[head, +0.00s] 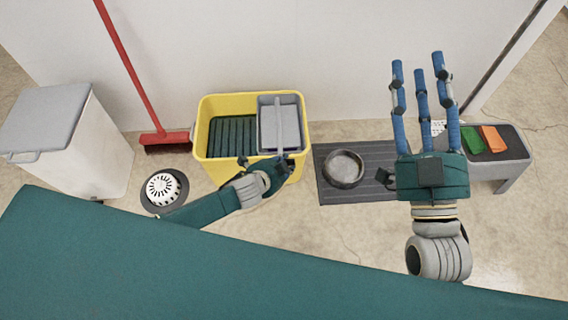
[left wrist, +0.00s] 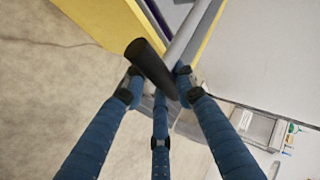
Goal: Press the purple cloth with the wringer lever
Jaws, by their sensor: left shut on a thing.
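The yellow mop bucket (head: 202,135) stands by the wall with a grey wringer (head: 266,128) in its right part. The wringer lever (head: 278,115) is a light grey bar running across the wringer toward me. My left gripper (head: 284,165) is at the bucket's near right rim, shut on the lever's end. The left wrist view shows the lever's black grip (left wrist: 150,68) between the blue fingers. A thin strip of purple, apparently the cloth (left wrist: 157,15), shows at the wringer there; most of it is hidden. My right gripper (head: 422,100) is open and empty, its fingers spread.
A dark ribbed mat (head: 330,188) with a round grey dish (head: 344,168) lies right of the bucket. A red broom (head: 165,137), floor drain (head: 163,188) and white bin (head: 75,150) are left.

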